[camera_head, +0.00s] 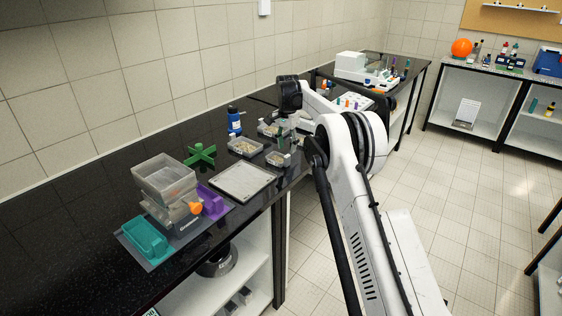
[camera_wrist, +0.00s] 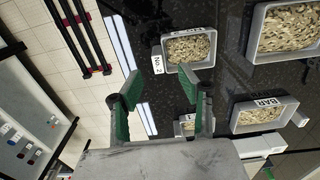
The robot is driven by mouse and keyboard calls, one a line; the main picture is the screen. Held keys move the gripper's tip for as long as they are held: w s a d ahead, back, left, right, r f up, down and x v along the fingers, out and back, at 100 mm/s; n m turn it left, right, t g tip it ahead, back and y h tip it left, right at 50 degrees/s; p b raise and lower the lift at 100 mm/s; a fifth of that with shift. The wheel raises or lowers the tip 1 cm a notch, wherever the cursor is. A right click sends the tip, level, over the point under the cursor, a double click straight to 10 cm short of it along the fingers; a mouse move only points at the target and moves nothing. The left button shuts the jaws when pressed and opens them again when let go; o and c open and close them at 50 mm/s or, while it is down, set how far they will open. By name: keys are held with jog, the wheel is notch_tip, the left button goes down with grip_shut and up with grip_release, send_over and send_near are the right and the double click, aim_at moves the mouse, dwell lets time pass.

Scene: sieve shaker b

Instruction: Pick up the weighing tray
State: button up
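Several small grey trays of pale grains stand on the black counter. In the wrist view, one labelled "No. 2" (camera_wrist: 188,48) lies just beyond my fingertips; two others, a large one (camera_wrist: 290,28) and one labelled "BAR" (camera_wrist: 262,115), lie to the right. Another tray (camera_wrist: 184,127) is partly hidden behind my right finger. I cannot tell which is the weighing tray. In the head view, trays show (camera_head: 245,147) (camera_head: 278,159) near my arm's end. My gripper (camera_wrist: 160,84) is open, green-padded fingers spread, with nothing between them.
A flat pale square tray (camera_head: 243,182) lies nearer on the counter. Left of it stand a sieve shaker with a clear box (camera_head: 163,178), a teal holder (camera_head: 145,237), a purple piece (camera_head: 212,203) and a green cross (camera_head: 199,155). A blue bottle (camera_head: 234,121) stands behind the trays.

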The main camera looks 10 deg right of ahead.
aim_at(287, 156)
jog(key=shift+s+f+p, duration=0.1)
jog(key=shift+f+p, duration=0.3)
jog(key=shift+f, duration=2.7)
jog(key=c, duration=0.9)
